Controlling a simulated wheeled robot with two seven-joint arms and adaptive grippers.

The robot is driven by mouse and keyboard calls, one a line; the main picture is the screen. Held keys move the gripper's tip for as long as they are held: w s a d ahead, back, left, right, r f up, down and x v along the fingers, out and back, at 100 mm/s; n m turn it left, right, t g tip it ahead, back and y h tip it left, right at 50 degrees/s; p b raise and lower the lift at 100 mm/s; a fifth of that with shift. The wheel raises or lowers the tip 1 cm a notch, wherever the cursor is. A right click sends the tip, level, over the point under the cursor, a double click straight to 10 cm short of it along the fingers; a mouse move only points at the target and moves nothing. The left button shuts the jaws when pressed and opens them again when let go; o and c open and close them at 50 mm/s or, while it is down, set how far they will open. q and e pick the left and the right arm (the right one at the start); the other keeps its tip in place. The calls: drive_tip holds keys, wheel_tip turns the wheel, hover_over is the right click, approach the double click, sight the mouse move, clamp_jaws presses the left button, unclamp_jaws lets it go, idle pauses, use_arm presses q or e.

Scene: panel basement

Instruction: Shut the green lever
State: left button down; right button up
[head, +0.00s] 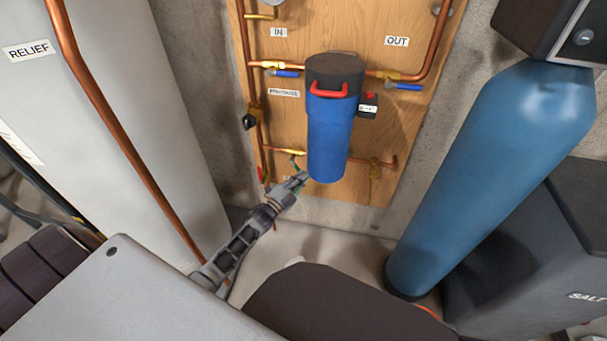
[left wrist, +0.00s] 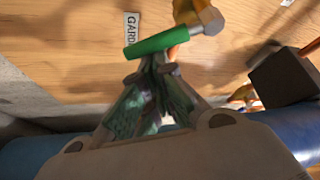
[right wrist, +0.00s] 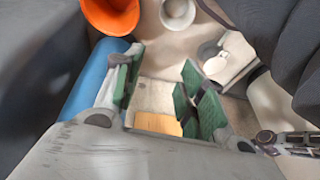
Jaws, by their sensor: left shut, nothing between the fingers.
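The green lever (left wrist: 157,43) sticks out to the left from a brass valve (left wrist: 199,16) on the wooden board in the left wrist view. In the head view the green lever (head: 294,162) is a small patch at the lower left of the blue filter housing. My left gripper (left wrist: 158,64) is shut and empty, its fingertips right at the lever's lower edge; I cannot tell if they touch. It also shows in the head view (head: 302,178), beside the filter's bottom. My right gripper (right wrist: 160,90) is open and empty, away from the board.
The blue filter housing (head: 331,125) with its red handle stands close to my left gripper. Copper pipes (head: 250,60) and blue levers (head: 287,74) are above. A blue tank (head: 490,170) stands to the right. An orange container (right wrist: 112,12) is near my right gripper.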

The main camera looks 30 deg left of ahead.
use_arm(q)
drive_tip(key=shift+s+a+f+m+g+p, duration=0.1)
drive_tip(key=shift+a+f+m+g+p, duration=0.15)
drive_tip(key=shift+a+m+g+p, duration=0.4)
drive_tip(key=shift+s+a+f+m+g+p, duration=0.1)
drive_tip(key=shift+a+f+m+g+p, duration=0.2)
drive_tip(key=shift+m+p, duration=0.7)
drive_tip(key=shift+s+a+f+m+g+p, duration=0.15)
drive_tip(key=shift+a+m+g+p, duration=0.3)
drive_tip(key=shift+m, duration=0.6)
use_arm(e)
wheel_tip(320, 180, down, 6)
drive_tip(key=d+g, duration=0.1)
drive_tip(key=shift+h, duration=0.3)
use_arm(q)
drive_tip(key=shift+w+f, duration=0.1)
use_arm(e)
drive_tip(key=shift+s+f, duration=0.1)
drive_tip(key=shift+s, duration=0.05)
use_arm(q)
drive_tip(key=shift+d, duration=0.1)
